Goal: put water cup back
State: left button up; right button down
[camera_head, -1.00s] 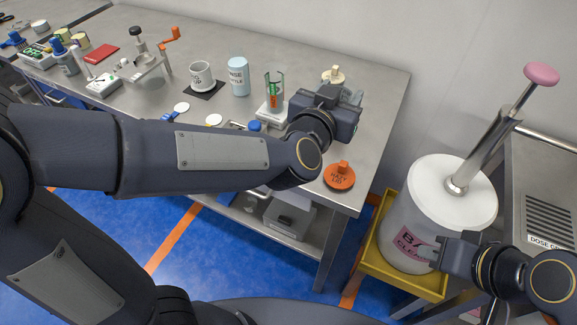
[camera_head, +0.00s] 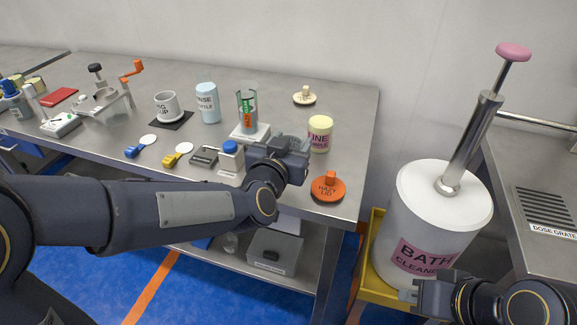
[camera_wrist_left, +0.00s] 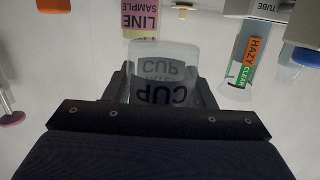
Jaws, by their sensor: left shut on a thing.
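A clear cup marked CUP (camera_wrist_left: 165,88) sits between the fingers of my left gripper in the left wrist view. My left gripper (camera_head: 284,142) is shut on it, near the table's front right part. In the head view the cup is mostly hidden by the gripper. My right gripper (camera_head: 410,294) is at the lower right, by the front of the white bath cleaner container (camera_head: 425,220). Its fingers are too small and partly hidden to tell their opening.
The orange hazy lid (camera_head: 327,187) lies near the table's corner. Bare tabletop (camera_head: 340,95) lies behind.

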pick_arm(q)
jog(key=shift+w+a+f, duration=0.15)
jog(key=shift+w+f, duration=0.6)
jog(key=shift+f, duration=0.15)
jog(key=shift+w+f+b, duration=0.15)
jog(key=shift+f+b, duration=0.25)
jog(key=shift+f, duration=0.5)
jog(key=shift+w+f+b, duration=0.15)
jog(key=shift+f+b, duration=0.25)
jog(key=shift+f, duration=0.5)
jog(key=shift+f, duration=0.25)
jog(key=o, duration=1)
jog(key=shift+r, duration=0.15)
